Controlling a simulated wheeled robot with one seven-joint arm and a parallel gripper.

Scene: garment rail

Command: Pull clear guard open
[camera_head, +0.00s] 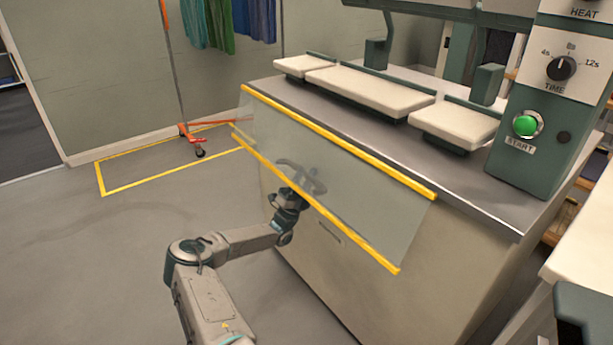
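The clear guard (372,213) is a see-through panel with a yellow strip along its upper edge and a yellow bar (345,226) along its lower edge. It slopes outward and down from the front edge of the press counter, its lower bar standing off the cabinet front. My gripper (301,176) is at the guard's middle, just past the lower bar, and shows dimly through the panel. It appears to be under or behind the panel. Whether its fingers are apart or touch the guard is unclear.
The press counter (468,188) carries several white padded boards (370,90). A control column with a green start button (525,125) stands at the right. A garment rail (183,90) stands at the back left. The floor at left is clear.

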